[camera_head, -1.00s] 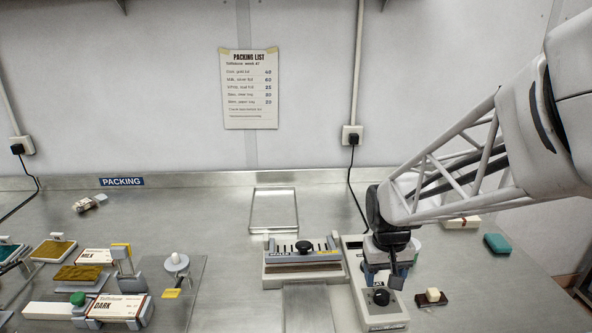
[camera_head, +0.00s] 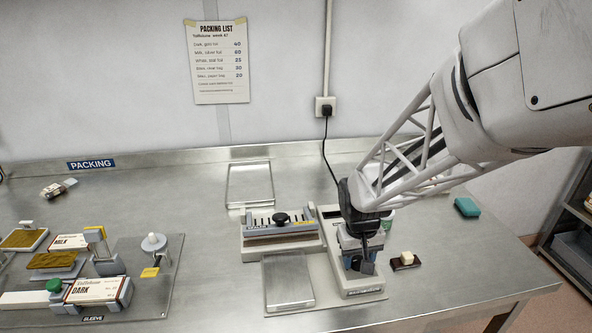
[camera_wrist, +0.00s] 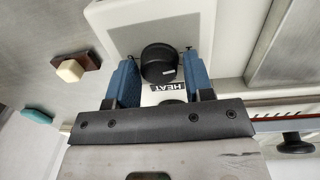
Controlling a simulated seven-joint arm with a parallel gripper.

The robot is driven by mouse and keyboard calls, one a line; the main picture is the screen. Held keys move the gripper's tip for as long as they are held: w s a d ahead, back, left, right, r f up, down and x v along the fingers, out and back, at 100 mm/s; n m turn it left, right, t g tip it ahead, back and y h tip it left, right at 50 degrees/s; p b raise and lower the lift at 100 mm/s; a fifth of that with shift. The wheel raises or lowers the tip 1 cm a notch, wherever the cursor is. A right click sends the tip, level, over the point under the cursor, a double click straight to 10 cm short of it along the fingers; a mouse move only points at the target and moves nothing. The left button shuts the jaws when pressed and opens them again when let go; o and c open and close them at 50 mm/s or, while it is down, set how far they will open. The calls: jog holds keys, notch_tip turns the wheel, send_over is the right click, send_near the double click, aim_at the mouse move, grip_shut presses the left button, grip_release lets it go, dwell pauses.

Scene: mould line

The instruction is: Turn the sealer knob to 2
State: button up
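The sealer's heat box (camera_head: 362,286) is a pale long unit on the bench, also in the wrist view (camera_wrist: 105,18) with a HEAT label. Its black round knob (camera_wrist: 158,62) shows in the wrist view between my gripper's (camera_wrist: 159,60) two blue fingertips. The fingers are apart, one on each side of the knob; I cannot tell whether either touches it. In the head view my gripper (camera_head: 360,262) is low over the box and mostly hides the knob. The knob's setting and number marks are not readable.
A small brown piece with a cream block (camera_head: 405,261) lies close right. A teal block (camera_head: 467,207) is farther right. Boxes and trays fill the left.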

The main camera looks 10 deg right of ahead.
jog(key=c, duration=0.6)
jog(key=shift+m, duration=0.5)
jog(key=m, duration=0.3)
jog(key=shift+m, duration=2)
jog(key=shift+d, duration=0.1)
jog(key=o, duration=1)
jog(key=shift+c, duration=0.2)
jog(key=shift+r, duration=0.1)
